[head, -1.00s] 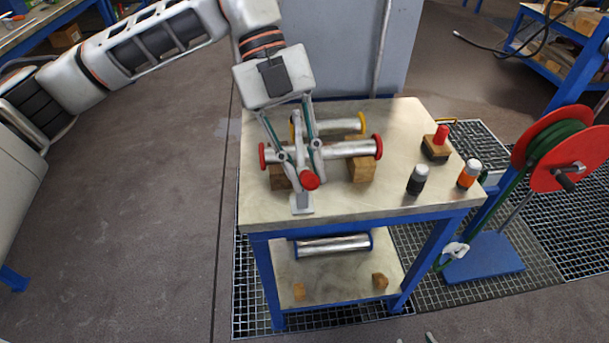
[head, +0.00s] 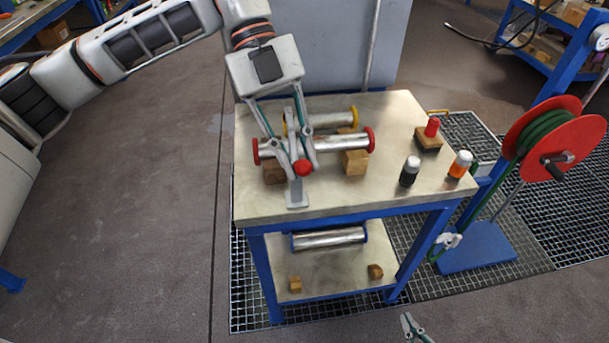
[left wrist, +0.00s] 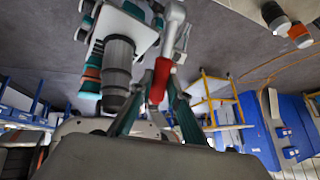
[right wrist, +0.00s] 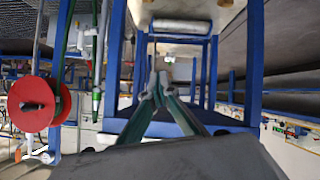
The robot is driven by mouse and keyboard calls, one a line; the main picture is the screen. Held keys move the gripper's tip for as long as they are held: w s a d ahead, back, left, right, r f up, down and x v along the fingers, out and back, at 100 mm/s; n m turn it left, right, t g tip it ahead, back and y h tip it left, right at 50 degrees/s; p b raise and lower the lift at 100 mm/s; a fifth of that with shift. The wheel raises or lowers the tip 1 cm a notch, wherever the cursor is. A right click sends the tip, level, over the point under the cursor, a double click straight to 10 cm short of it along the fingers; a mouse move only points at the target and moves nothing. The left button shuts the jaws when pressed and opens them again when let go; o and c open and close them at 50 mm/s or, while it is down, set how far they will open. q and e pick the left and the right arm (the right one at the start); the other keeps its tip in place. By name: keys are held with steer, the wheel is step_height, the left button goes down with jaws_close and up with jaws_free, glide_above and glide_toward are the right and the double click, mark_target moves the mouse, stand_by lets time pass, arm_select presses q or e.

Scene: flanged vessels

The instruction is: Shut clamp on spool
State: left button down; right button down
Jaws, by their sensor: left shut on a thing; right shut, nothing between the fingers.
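The silver spool with red flanges (head: 335,143) lies across wooden blocks on the cart's top. The grey clamp (head: 297,193) stands at the left part of the spool, with its flat foot at the table's front. My left gripper (head: 299,165) reaches down in front of the spool, its fingers shut on the clamp's red handle end (head: 303,168). The red handle (left wrist: 161,78) shows between the fingers in the left wrist view. The fingers hide part of the clamp, so I cannot tell how its jaw sits on the spool. My right gripper (right wrist: 160,92) is shut and empty, low before the cart.
A yellow-flanged spool (head: 340,119) lies behind. A red-topped stamp-like block (head: 429,138), a black bottle (head: 410,171) and an orange bottle (head: 460,164) stand at right. A blue-flanged spool (head: 330,238) lies on the lower shelf. A red hose reel (head: 555,138) stands right of the cart.

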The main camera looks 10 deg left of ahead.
steer(key=w+a+r+n+t+y, duration=0.3)
steer(key=a+r+n+y, duration=0.1)
steer(key=a+r+n, duration=0.3)
steer(key=w+a+r+n+t+y, duration=0.35)
steer(key=r+n, duration=0.25)
steer(key=r, duration=0.3)
steer(key=s+a+r+n+g+y, duration=0.2)
steer(key=s+a+r+n+y, duration=0.2)
steer(key=r+n+y, duration=0.3)
steer(key=s+a+r+n+g+y, duration=0.2)
steer(key=s+a+r+n+y, duration=0.2)
steer(key=n, duration=0.5)
steer(key=w+d+r+x, duration=0.1)
steer(key=w+d+x, duration=0.1)
steer(key=x, duration=1.1)
steer(key=shift+d, duration=0.15)
